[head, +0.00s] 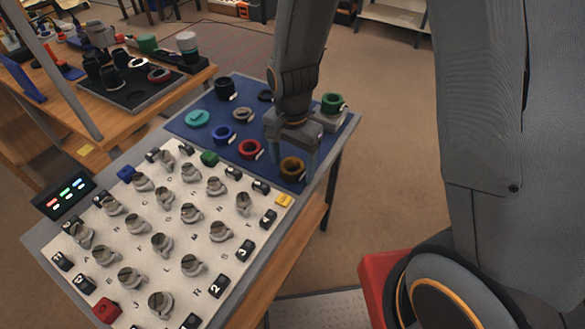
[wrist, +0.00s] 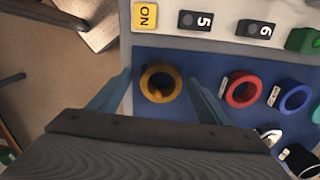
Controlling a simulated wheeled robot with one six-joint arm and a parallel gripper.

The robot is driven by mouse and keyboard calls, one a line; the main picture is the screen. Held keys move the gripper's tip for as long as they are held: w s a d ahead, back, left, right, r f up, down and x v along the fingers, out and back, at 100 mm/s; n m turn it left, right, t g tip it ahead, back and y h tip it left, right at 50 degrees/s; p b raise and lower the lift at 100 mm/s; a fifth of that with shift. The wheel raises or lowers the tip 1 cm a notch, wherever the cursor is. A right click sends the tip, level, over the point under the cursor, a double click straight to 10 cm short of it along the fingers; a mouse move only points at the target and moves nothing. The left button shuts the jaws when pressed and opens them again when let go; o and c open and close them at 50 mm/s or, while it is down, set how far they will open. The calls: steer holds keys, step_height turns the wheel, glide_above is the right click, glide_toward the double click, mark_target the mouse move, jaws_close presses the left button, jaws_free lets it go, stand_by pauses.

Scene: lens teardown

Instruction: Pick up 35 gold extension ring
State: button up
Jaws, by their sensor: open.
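The gold extension ring (head: 291,168) lies on the blue mat (head: 184,122) near its front right corner. In the wrist view the gold ring (wrist: 161,70) sits between the fingertips of my open gripper (wrist: 160,80), with a gap on both sides. In the head view my gripper (head: 292,165) is above the mat with its fingers pointing down around the ring. The fingers do not appear to touch it. The exact height of the fingertips over the mat is hard to tell.
A red ring (wrist: 243,89) and a blue ring (wrist: 294,98) lie to one side of the gold ring. A green ring (head: 332,101) sits on a grey block at the mat's corner. A white panel (head: 150,222) with knobs and labelled switches adjoins the mat.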

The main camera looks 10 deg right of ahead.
steer(key=c, duration=1.2)
